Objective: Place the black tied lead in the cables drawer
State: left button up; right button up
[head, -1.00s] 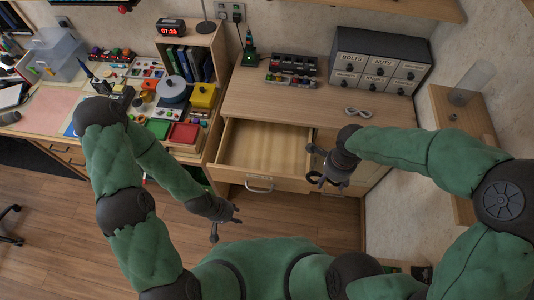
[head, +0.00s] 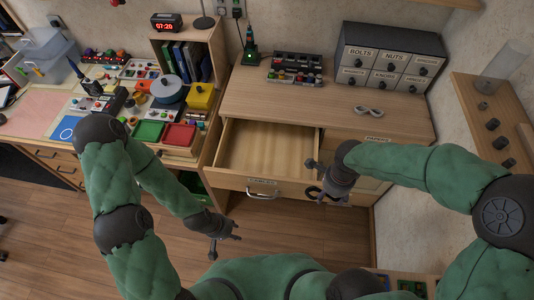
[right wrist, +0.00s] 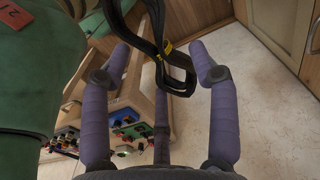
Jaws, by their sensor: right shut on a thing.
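The black tied lead (right wrist: 160,45) is a looped black cable with a yellow tie, seen in the right wrist view between my right gripper's fingers (right wrist: 160,65). In the head view, my right gripper (head: 328,188) is at the right front corner of the open drawer, with the dark lead (head: 316,192) hanging at it. The drawer (head: 265,150) is pulled out, looks empty inside, and has a metal handle and a small label that I cannot read clearly. My left gripper (head: 225,243) is open and empty, low in front of the drawer, over the floor.
A pale tied lead (head: 368,111) lies on the cabinet top (head: 260,100). A grey labelled small-drawer unit (head: 387,57) stands at the back right. A wall shelf (head: 490,125) with dark pegs is at the right. A cluttered bench with red and green trays (head: 178,136) is at the left.

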aim_at(269, 158)
jog(key=i+j, duration=0.15)
jog(key=j, duration=0.2)
jog(key=i+j, duration=0.2)
jog(key=j, duration=0.15)
jog(key=i+j, duration=0.15)
jog(key=j, duration=0.2)
